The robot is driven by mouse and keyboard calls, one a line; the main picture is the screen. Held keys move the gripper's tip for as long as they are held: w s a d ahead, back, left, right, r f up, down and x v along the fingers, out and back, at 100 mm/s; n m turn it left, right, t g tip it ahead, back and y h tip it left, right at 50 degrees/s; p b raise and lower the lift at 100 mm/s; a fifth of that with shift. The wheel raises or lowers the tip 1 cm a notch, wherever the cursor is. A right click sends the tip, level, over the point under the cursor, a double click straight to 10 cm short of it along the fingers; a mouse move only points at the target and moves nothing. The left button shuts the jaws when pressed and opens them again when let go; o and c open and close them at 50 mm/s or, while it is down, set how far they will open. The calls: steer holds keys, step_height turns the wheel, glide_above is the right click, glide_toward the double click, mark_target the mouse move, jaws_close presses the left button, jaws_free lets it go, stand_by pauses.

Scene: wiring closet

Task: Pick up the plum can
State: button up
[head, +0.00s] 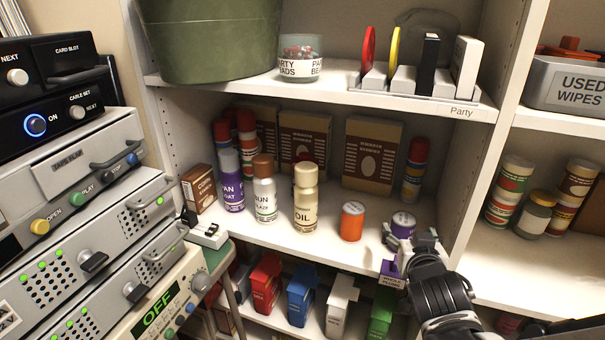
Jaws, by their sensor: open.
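A short plum-purple can (403,223) with a pale lid stands on the middle shelf, toward the right end of the front row. My gripper (411,238) is open at the front of this can, with its fingers low on either side of it in the picture. The gripper partly hides the lower part of the can. Whether the fingers touch the can cannot be told.
An orange can (352,221) stands left of the plum can. Farther left are a cream OIL bottle (306,197), a white bottle (265,188) and a purple bottle (231,182). Brown boxes (372,155) stand behind.

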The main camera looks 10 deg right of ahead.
mark_target(404, 222)
steer(key=shift+b+x, duration=1.3)
steer(key=shift+x, duration=2.5)
steer(key=shift+s+f, duration=0.1)
steer(key=c, duration=1.6)
